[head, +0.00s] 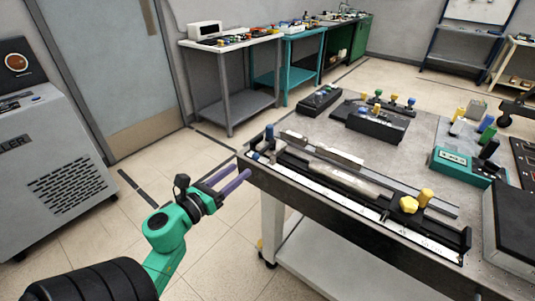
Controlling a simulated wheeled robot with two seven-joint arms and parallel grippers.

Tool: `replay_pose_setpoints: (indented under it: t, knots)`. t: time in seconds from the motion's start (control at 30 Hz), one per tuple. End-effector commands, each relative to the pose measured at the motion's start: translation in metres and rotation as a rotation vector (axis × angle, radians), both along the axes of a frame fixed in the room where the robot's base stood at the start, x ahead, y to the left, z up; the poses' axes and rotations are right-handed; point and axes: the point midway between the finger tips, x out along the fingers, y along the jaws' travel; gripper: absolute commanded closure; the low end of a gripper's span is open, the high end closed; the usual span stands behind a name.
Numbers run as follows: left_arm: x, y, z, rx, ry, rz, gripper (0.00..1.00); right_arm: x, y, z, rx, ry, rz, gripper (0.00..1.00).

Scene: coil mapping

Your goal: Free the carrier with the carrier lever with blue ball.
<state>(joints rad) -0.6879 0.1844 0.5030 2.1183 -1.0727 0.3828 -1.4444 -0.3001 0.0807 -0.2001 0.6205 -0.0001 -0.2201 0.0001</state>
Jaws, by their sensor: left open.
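A long rail device (340,198) with a white scale strip lies along the front edge of the workbench. At its left end a short upright lever with a blue ball (269,131) stands on a small block, which looks like the carrier (266,146). A second blue part (255,156) sits low beside it. My left gripper (243,170) has two purple fingers, open and empty. In the picture its fingertips are just left of and below the blue-ball lever, by the table's left corner, apart from the lever. My right gripper is not in view.
A silver cylinder (345,178) lies along the rail, with yellow knobs (409,204) to its right. Behind are a black box with coloured knobs (377,123) and a green meter (463,165). The grey benchtop (320,130) between them is partly clear.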

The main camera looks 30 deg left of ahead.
Motion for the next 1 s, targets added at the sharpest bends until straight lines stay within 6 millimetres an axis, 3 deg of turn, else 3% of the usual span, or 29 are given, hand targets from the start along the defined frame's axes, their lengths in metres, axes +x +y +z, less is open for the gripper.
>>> replay_pose_setpoints:
  t: [0.5, 0.67, 0.9, 0.97, 1.0]
  knots:
    - [0.123, -0.007, 0.004, -0.011, -0.002, 0.003, 0.46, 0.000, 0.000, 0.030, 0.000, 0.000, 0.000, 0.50]
    - [0.140, -0.008, 0.001, -0.011, 0.001, 0.003, 0.46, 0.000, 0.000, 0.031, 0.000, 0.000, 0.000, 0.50]
    - [0.141, -0.009, 0.000, -0.012, 0.002, 0.003, 0.46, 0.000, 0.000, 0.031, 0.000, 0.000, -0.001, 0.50]
    - [0.141, -0.009, 0.000, -0.012, 0.002, 0.003, 0.66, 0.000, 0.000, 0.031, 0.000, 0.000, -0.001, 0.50]
    - [0.141, -0.008, 0.000, -0.012, 0.003, 0.004, 0.81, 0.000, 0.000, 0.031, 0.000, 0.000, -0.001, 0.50]
